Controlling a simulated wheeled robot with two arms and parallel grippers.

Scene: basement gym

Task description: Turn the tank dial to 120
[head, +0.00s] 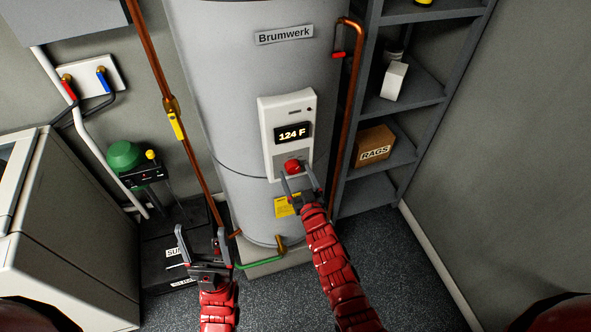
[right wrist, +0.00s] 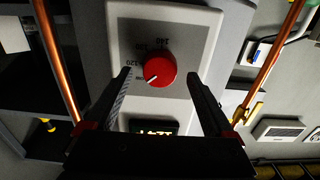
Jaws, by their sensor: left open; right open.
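The grey water tank (head: 225,60) carries a white control panel (head: 268,115) with a display (head: 293,133) reading 124 F. Below the display is the red round dial (head: 292,166). In the right wrist view the dial (right wrist: 152,66) has a white pointer mark, with "120" printed beside it and further numbers partly blurred. My right gripper (head: 301,182) is open at the dial; its fingers (right wrist: 158,85) are apart on either side, and contact cannot be told.
Copper pipes run left (head: 172,100) and right (head: 347,110) of the tank. A grey shelf (head: 400,108) with a RAGS box (head: 373,147) stands at right. Floor at lower right is clear.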

